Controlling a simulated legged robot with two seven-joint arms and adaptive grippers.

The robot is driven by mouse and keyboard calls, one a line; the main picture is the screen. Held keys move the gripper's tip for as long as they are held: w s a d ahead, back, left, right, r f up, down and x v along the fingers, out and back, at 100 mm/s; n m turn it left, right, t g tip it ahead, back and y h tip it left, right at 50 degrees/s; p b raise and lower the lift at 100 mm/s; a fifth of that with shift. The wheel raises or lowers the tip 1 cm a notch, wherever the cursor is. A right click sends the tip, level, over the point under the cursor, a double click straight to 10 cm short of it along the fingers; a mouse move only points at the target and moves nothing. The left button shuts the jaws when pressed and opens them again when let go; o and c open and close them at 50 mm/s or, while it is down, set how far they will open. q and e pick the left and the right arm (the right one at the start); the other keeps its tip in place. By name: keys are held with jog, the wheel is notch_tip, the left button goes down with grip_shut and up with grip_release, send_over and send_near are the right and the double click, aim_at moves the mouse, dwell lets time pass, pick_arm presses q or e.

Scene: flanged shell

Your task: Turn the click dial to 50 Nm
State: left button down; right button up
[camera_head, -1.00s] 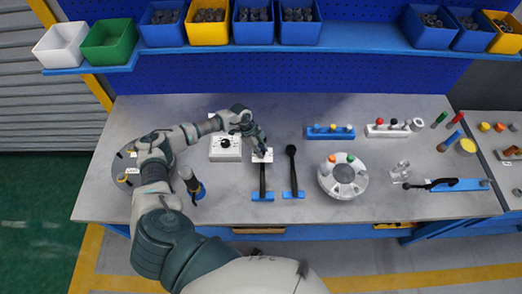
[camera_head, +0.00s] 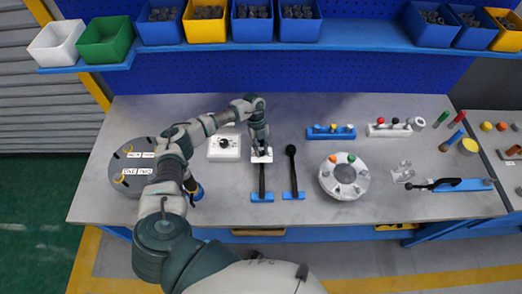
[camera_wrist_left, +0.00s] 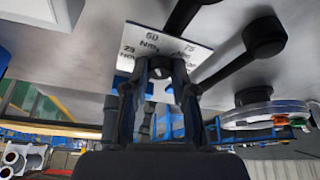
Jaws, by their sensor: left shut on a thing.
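The click dial's white label plate (camera_head: 261,156) lies at the head of a black-handled tool on the bench. In the left wrist view the plate (camera_wrist_left: 150,42) carries marks that read like 25, 50 and 75 Nm. My left gripper (camera_head: 261,150) comes down over the plate, its fingers shut on the dial knob (camera_wrist_left: 160,72). The fingers hide most of the knob, so I cannot tell which mark it points to. My right gripper is not in view.
A second black-handled tool (camera_head: 291,172) stands just right of the dial. A white box with a black knob (camera_head: 224,145) is on the left. A round white fixture (camera_head: 343,177) is to the right. Bins (camera_head: 253,24) line the shelf behind.

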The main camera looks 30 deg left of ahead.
pick_arm(q)
jog(key=shift+m, duration=0.5)
jog(key=c, duration=0.9)
grip_release()
jog(key=shift+c, duration=0.2)
jog(key=shift+r, duration=0.1)
jog(key=v, duration=1.1)
jog(key=shift+w+r, duration=0.25)
jog(key=shift+w, duration=0.1)
